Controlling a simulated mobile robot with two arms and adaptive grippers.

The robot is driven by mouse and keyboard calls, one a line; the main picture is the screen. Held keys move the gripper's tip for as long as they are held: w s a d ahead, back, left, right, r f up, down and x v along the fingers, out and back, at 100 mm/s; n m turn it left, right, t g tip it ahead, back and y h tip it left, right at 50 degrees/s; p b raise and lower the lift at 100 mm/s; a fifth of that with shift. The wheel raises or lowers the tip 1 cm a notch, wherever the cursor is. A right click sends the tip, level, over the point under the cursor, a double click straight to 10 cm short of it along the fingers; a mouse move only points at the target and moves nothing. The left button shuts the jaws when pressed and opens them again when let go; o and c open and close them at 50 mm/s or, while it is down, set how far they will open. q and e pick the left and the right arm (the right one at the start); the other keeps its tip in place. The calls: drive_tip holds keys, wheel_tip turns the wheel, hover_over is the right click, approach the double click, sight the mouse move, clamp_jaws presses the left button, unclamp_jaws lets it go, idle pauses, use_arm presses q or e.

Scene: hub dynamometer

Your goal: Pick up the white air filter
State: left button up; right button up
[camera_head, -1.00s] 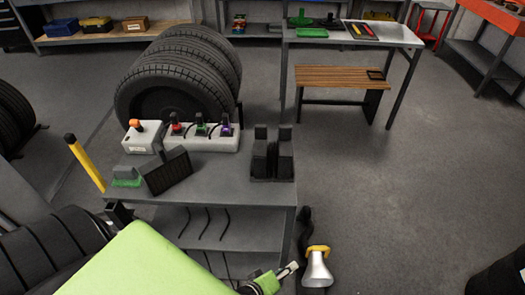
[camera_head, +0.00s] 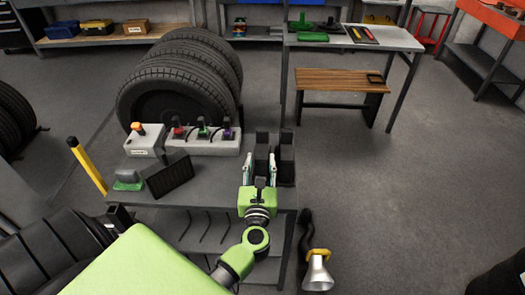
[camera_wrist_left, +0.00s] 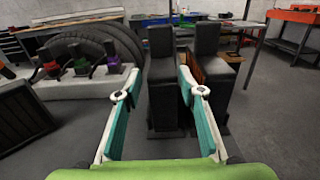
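I cannot make out a white air filter in either view. A dark ribbed rectangular panel (camera_head: 168,175) leans on the grey table (camera_head: 215,185), left of my left gripper. It also shows at the left edge of the left wrist view (camera_wrist_left: 20,118). My left gripper (camera_head: 260,168) is over the table's right part, open, with nothing held between its fingers. In the left wrist view its two fingers (camera_wrist_left: 160,90) are spread wide, with black upright pedal-like blocks (camera_wrist_left: 163,70) beyond and between them. I cannot tell whether they touch. My right gripper is out of view.
A white box with an orange button (camera_head: 145,140) and a white strip with coloured knobs (camera_head: 200,145) stand at the table's back. Large tyres (camera_head: 180,80) stand behind. A green-based brush-like item (camera_head: 127,181) is at left. Floor to the right is mostly clear.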

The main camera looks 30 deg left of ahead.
sight(262, 146)
use_arm(q)
drive_tip(key=x, duration=0.3)
drive_tip(key=shift+w+r+p, duration=0.25)
drive_tip(key=shift+p, duration=0.15)
drive_tip(key=x, duration=0.1)
drive_tip(key=p+x, duration=0.1)
drive_tip(key=x, duration=0.1)
drive_tip(key=shift+w+r, duration=0.2)
drive_tip(key=shift+w, duration=0.1)
drive_tip(key=shift+w+a+f, duration=0.1)
drive_tip(key=shift+w+a, duration=0.3)
drive_tip(key=shift+w, duration=0.05)
clamp_jaws()
